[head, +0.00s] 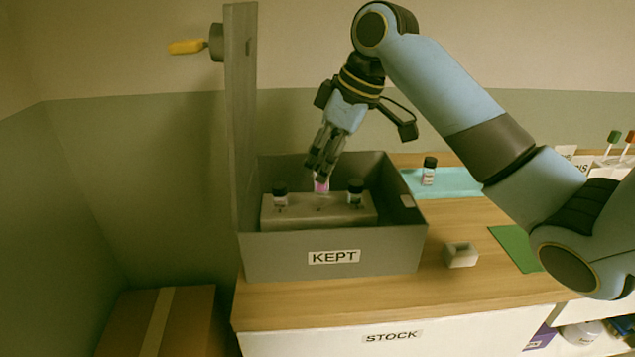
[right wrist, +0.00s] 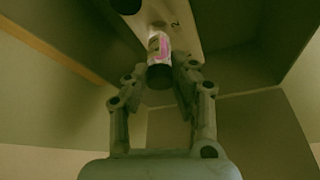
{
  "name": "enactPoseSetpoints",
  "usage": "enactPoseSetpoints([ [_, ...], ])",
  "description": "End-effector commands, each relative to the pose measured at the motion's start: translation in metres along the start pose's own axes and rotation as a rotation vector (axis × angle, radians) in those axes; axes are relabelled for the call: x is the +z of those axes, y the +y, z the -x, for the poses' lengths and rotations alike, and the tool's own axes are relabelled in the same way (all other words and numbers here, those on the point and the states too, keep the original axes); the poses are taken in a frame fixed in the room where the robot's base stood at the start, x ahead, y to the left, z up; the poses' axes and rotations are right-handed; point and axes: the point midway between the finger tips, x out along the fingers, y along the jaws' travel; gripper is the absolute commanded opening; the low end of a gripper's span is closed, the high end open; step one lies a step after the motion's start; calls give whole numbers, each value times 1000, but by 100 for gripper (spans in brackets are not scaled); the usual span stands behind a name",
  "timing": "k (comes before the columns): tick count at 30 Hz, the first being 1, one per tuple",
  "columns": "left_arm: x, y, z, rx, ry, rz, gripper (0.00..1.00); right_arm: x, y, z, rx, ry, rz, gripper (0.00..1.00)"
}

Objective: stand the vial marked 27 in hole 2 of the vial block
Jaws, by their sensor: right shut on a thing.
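My right gripper (head: 320,168) points down into the grey box marked KEPT (head: 290,262). It is shut on the black cap of a pink-labelled vial (head: 321,185), which also shows in the right wrist view (right wrist: 159,46). The number on this vial cannot be read. The vial is over the middle of the vial block (head: 290,217), between two black-capped vials, one left (head: 280,195) and one right (head: 355,192). In the right wrist view a 2 is marked on the block (right wrist: 192,30) beside the vial. I cannot tell if the vial's base is inside a hole.
A tall grey panel (head: 242,120) stands at the box's left side. Right of the box, another vial (head: 429,171) stands on a teal mat (head: 460,183). A small grey block (head: 461,255) and a green mat (head: 515,248) lie on the wooden counter (head: 400,290).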

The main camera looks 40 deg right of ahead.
Motion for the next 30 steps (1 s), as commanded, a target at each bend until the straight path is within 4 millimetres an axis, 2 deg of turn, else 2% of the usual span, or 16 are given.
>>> enactPoseSetpoints([
  [4, 0, -1, 1, -1, 0, 0, 35, -5, -1, -10, -1, 0, 0, 6],
  [12, 0, -1, 3, -1, 0, 0, 35, 10, 0, -43, 0, -2, 1, 6],
  [23, -1, -1, 4, -1, 1, 0, 35, 11, 0, -46, 1, -1, 1, 6],
  [24, -1, -1, 4, -1, 1, 0, 35, 11, 0, -47, 1, -1, 1, 26],
  [29, -1, -1, 3, -1, 2, 0, 35, 11, 0, -46, 1, -1, 1, 47],
  [30, -1, -1, 3, -1, 2, 0, 35, 11, 0, -46, 1, -1, 1, 47],
])
